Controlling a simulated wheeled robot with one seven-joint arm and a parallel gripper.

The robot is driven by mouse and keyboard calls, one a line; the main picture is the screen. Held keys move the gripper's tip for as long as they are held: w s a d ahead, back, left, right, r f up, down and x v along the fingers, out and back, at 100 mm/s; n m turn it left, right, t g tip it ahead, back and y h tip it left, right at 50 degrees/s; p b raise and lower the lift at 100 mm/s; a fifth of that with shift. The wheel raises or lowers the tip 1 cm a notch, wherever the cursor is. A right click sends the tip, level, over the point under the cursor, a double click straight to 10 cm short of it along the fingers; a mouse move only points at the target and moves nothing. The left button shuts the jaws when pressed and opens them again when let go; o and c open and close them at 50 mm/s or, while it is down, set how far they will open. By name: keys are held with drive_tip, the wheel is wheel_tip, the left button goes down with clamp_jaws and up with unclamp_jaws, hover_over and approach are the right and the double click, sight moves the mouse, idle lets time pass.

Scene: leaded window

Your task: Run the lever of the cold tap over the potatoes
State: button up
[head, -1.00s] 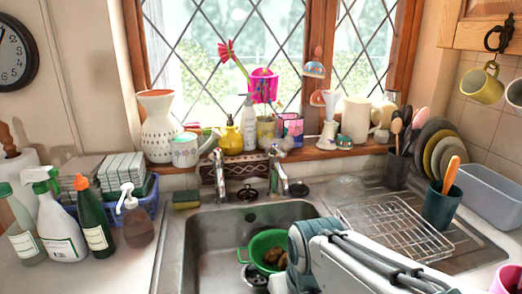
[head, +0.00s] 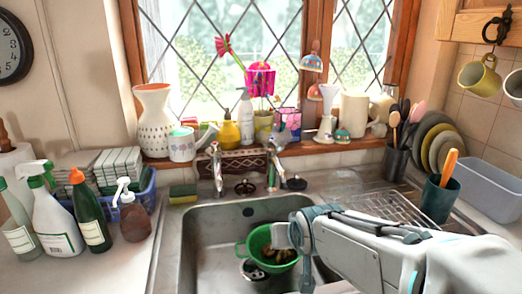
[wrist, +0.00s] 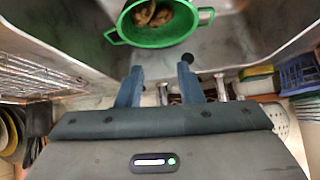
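Two chrome taps stand behind the sink: a left tap (head: 216,168) and a right tap (head: 273,165). I cannot make out a hot or cold marking on either. The potatoes (head: 277,256) lie in a green colander (head: 252,243) in the sink; both also show at the top of the wrist view, the potatoes (wrist: 153,14) inside the colander (wrist: 152,38). My gripper (wrist: 163,88) is open and empty, its two blue fingers apart. In the head view it is over the sink near the colander, in front of the taps, its fingertips hard to see.
The steel sink (head: 200,245) has bare room left of the colander. A wire dish rack (head: 395,215) is on the right drainer. A yellow-green sponge (head: 183,194) lies left of the taps. Spray bottles (head: 55,220) crowd the left counter; vases and pots line the sill.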

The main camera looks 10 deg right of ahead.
drive_tip(key=w+d+r+m+t, duration=0.1)
drive_tip(key=w+d+r+t, duration=0.1)
drive_tip(key=w+r+t, duration=0.45)
drive_tip(key=t+b, duration=0.2)
drive_tip(key=t, duration=0.1)
approach(278, 145)
drive_tip(key=w, duration=0.3)
drive_tip(key=w+p, duration=0.1)
drive_tip(key=w, duration=0.2)
drive_tip(key=w+p, duration=0.1)
drive_tip(key=w, duration=0.3)
drive_tip(key=shift+d+f, duration=0.15)
drive_tip(key=shift+f, duration=0.25)
clamp_jaws()
